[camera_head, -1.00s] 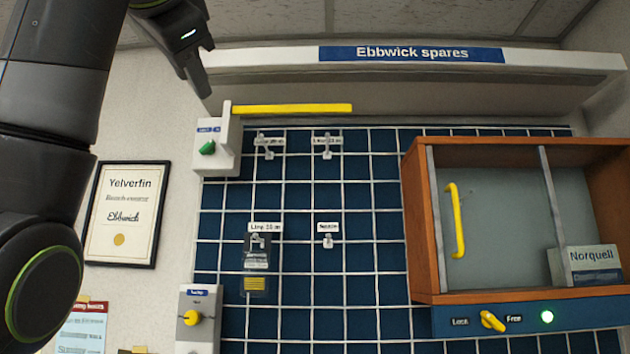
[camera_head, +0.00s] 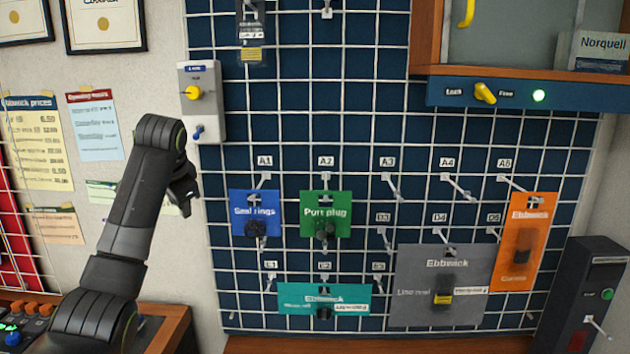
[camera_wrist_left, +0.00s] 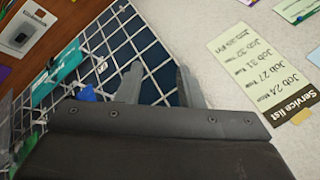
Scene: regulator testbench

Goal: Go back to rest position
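My left arm comes in from the left in the head view, bent at the elbow, with its gripper (camera_head: 184,195) hanging beside the left edge of the blue pegboard (camera_head: 400,120). The wrist view shows the two fingers of this left gripper (camera_wrist_left: 160,82) spread apart with nothing between them. The head view shows this gripper small and side-on. My right arm and gripper are not in either view.
A grey box with a yellow knob (camera_head: 193,92) is just above the gripper. Packets hang on the board, including a blue Seal rings packet (camera_head: 254,210) and a green Port plug packet (camera_head: 318,206). A wooden cabinet (camera_head: 520,76) is upper right. Papers (camera_head: 94,130) hang left.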

